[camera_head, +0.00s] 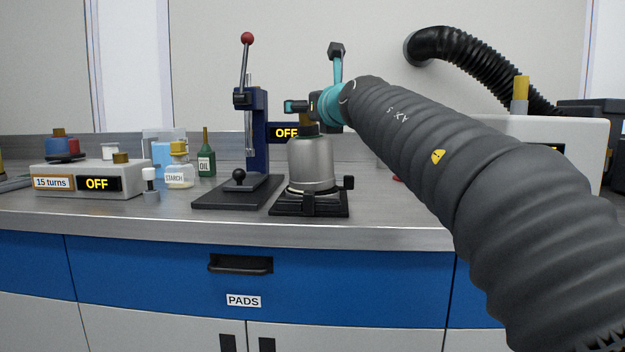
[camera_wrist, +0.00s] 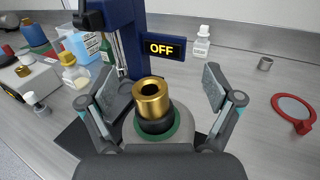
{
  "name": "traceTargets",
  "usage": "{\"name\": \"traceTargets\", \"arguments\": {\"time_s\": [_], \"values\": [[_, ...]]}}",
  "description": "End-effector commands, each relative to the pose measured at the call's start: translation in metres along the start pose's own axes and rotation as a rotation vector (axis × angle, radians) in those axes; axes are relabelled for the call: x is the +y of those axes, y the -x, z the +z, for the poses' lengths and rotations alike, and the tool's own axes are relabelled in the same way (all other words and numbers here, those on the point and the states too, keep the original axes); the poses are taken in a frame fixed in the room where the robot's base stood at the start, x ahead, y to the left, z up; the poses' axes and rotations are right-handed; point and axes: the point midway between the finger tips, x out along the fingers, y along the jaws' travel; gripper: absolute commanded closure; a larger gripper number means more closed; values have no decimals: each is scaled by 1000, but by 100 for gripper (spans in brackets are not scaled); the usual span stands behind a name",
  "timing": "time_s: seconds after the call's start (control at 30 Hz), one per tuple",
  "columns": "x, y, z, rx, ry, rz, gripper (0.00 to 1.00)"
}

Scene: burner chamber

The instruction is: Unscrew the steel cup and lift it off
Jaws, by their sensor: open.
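In the head view my gripper (camera_head: 308,106) is above the body, and my arm comes in from the right. The steel body's lower part is hidden in the wrist view.
A blue press (camera_head: 257,130) with a red-knobbed lever stands close on the left. An OFF display (camera_head: 285,132) is behind. Bottles, a "15 turns" box (camera_head: 95,180) and a small grey cup (camera_wrist: 265,63) also stand on the bench. A red-handled round item (camera_wrist: 293,108) lies right.

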Motion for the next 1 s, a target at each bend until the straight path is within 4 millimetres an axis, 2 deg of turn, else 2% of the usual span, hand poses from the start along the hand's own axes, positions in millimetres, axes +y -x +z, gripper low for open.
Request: {"name": "traceTargets", "arguments": {"time_s": [0.27, 0.77, 1.0], "values": [[0, 0, -3, 1, -1, 0, 10], [0, 0, -35, 1, -1, 0, 10], [0, 0, -36, 1, -1, 1, 10]]}}
